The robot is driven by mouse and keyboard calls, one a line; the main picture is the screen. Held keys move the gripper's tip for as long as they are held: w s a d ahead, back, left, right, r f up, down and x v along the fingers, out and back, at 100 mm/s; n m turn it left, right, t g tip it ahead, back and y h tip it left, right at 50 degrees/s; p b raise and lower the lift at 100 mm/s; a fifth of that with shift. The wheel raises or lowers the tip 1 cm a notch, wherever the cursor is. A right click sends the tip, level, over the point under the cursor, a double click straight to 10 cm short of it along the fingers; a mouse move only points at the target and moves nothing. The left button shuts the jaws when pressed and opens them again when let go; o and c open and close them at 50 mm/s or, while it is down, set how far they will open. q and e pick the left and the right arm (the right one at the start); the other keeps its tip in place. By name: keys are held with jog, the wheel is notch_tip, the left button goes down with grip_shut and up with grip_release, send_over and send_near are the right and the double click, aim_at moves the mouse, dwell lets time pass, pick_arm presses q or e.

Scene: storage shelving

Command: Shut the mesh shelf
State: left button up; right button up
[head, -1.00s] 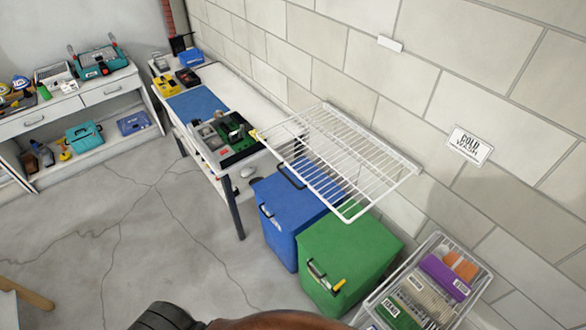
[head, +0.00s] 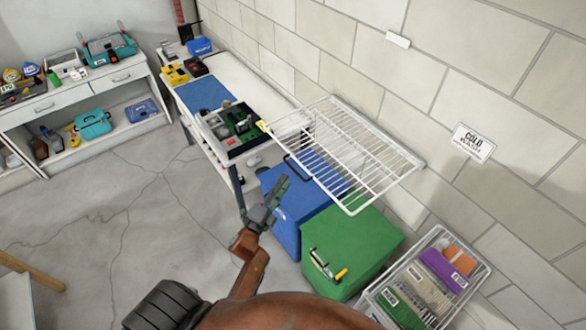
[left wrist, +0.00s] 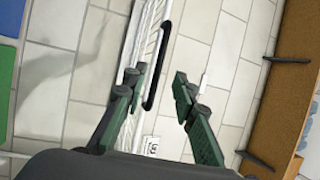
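The white wire mesh shelf (head: 350,150) sticks out from the block wall, folded down roughly level above the bins. A black handle (head: 294,168) shows by its front edge in the head view. In the left wrist view the shelf (left wrist: 148,35) is seen nearly edge-on, with the black handle (left wrist: 158,65) alongside. My left gripper (head: 279,188) is in front of and below the shelf's front edge, over the blue bin's side. In the left wrist view its fingers (left wrist: 158,80) are apart, with the handle's lower end showing between them; contact cannot be told. My right gripper is out of view.
A blue bin (head: 290,205) and a green bin (head: 355,245) stand under the shelf. A clear crate (head: 432,275) with packages stands at right. A workbench (head: 240,75) with tool trays is behind left.

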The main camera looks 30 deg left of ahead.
aim_at(293, 168)
pick_arm(q)
jog(key=w, duration=0.2)
jog(key=w+r, duration=0.1)
jog(key=w, duration=0.1)
jog(key=w+p, duration=0.1)
jog(key=w, duration=0.2)
jog(key=shift+r, duration=0.15)
jog(key=shift+w, duration=0.1)
grip_shut()
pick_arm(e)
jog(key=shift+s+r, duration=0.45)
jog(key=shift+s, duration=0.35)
pick_arm(q)
jog(key=shift+r, duration=0.1)
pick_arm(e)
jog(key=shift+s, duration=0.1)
